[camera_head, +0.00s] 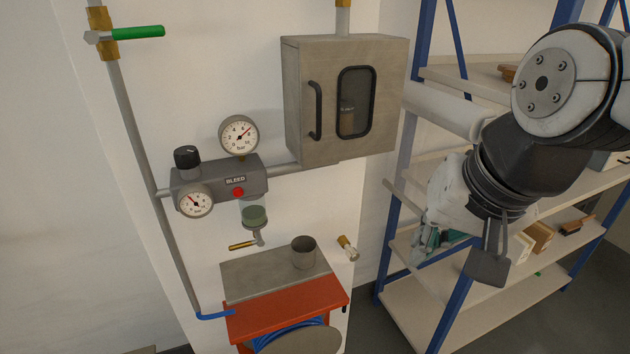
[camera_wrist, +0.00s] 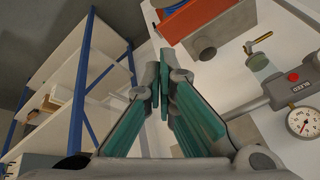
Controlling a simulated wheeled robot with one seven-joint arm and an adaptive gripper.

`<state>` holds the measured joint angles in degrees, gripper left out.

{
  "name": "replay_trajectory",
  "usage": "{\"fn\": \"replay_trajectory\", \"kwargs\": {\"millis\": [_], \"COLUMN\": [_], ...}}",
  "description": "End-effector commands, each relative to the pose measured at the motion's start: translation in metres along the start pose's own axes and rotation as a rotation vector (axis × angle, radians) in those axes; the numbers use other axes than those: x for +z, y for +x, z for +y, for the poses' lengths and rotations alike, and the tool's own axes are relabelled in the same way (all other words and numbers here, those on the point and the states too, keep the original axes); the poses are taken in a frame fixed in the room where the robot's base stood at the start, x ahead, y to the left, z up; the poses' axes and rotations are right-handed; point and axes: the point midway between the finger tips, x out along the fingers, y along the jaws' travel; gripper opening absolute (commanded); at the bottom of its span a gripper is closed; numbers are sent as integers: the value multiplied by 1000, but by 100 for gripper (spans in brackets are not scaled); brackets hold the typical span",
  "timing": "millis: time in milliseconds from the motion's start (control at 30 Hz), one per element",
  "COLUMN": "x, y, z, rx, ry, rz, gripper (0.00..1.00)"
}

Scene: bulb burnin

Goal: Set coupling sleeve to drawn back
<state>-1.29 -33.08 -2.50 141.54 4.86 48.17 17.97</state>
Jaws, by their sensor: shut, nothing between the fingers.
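A small brass and pale metal coupling (camera_head: 347,247), which looks like the one with the sleeve, sticks out of the white wall right of the grey cup. It is too small to tell where its sleeve sits. My gripper (camera_head: 424,246) is to the right of the coupling and apart from it, in front of the shelf rack. In the wrist view the teal fingers of my gripper (camera_wrist: 165,88) are together at the tips with nothing between them. I cannot make out the coupling in the wrist view; the fingers may hide it.
A grey cup (camera_head: 303,253) stands on an orange cabinet (camera_head: 285,307) with a blue hose. Above are a bleed regulator (camera_head: 218,182) with gauges and a metal box (camera_head: 297,97) with a handle. A green-handled valve (camera_head: 138,32) is upper left. Blue-framed shelves (camera_head: 470,310) stand at right.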

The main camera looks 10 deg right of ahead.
Motion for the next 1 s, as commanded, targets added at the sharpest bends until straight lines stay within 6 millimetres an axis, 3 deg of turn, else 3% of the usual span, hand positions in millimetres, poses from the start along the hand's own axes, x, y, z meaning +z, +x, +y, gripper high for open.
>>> {"fn": "replay_trajectory", "kwargs": {"millis": [200, 433, 800, 1000], "x": [-40, -78, -109, -112], "y": [55, 126, 255, 288], "z": [-22, -30, -5, 9], "rx": [-26, 27, 192, 224], "ry": [599, 1252, 2216, 2463], "rz": [-99, -152, -50, 27], "gripper": [0, 0, 0, 0]}}
